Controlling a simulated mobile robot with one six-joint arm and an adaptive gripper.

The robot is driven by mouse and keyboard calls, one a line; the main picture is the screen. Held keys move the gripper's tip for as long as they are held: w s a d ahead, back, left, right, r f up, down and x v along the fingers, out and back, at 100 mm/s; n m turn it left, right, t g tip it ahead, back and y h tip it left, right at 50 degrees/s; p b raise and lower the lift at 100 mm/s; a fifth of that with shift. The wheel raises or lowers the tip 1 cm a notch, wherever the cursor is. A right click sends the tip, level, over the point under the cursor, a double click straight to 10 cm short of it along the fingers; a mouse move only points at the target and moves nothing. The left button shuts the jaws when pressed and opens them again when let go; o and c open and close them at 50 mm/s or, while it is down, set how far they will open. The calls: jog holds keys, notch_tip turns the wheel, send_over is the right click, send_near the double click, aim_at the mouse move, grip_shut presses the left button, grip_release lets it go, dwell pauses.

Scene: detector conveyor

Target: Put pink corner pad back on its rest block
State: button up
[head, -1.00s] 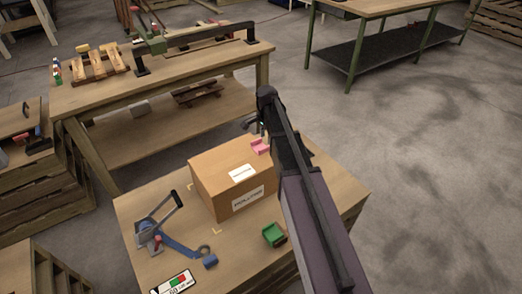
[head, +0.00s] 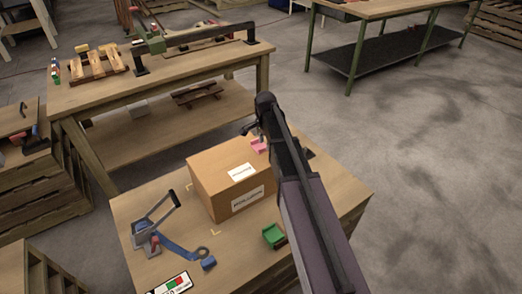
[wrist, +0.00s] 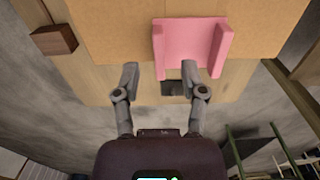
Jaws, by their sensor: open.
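The pink corner pad (head: 259,146) sits at the far top edge of the cardboard box (head: 222,180). In the wrist view the pad (wrist: 188,42) is a pink channel shape with raised side walls, against the box (wrist: 112,30). My gripper (wrist: 164,78) is open and empty, its two fingers apart just short of the pad. In the head view my gripper (head: 257,134) is close by the pad and partly hidden by my arm. A small brown block (wrist: 54,40) and a dark square patch (wrist: 174,88) show in the wrist view; I cannot tell which is the rest block.
The box stands on a wooden table (head: 240,262). A workbench (head: 100,95) stands behind. My arm covers the table's right part.

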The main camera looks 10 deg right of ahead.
jog(key=shift+f+b, duration=0.65)
jog(key=shift+f, duration=0.3)
grip_shut()
